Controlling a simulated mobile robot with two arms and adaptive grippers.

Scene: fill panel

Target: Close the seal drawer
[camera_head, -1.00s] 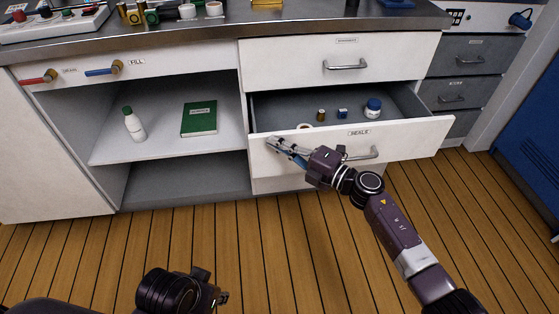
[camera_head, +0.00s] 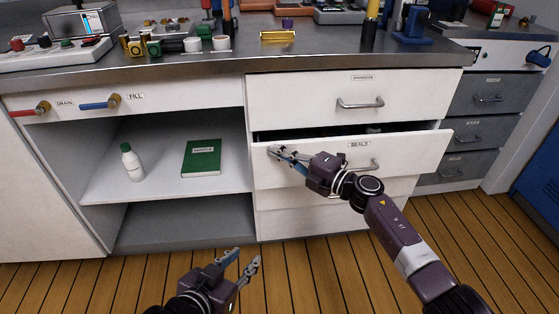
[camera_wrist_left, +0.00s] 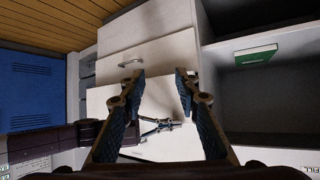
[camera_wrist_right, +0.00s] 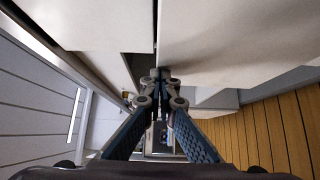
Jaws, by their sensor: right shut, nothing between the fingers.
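The seal drawer (camera_head: 418,157) has a white front labelled SEALS and a bar handle. It stands slightly out from the cabinet, with a narrow dark gap along its top; its contents are nearly all hidden. My right gripper (camera_head: 274,153) is shut and empty, its fingertips at the left end of the drawer front; touching looks likely but is not certain. It also shows shut in the right wrist view (camera_wrist_right: 161,76). My left gripper (camera_head: 246,258) is open and empty, low over the floor in front of the cabinet. It also shows open in the left wrist view (camera_wrist_left: 158,82).
A closed drawer (camera_head: 420,95) sits above the seal drawer. To the left, an open shelf holds a white bottle (camera_head: 132,162) and a green book (camera_head: 202,157). The worktop (camera_head: 160,70) above carries several items. The wood floor in front is clear.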

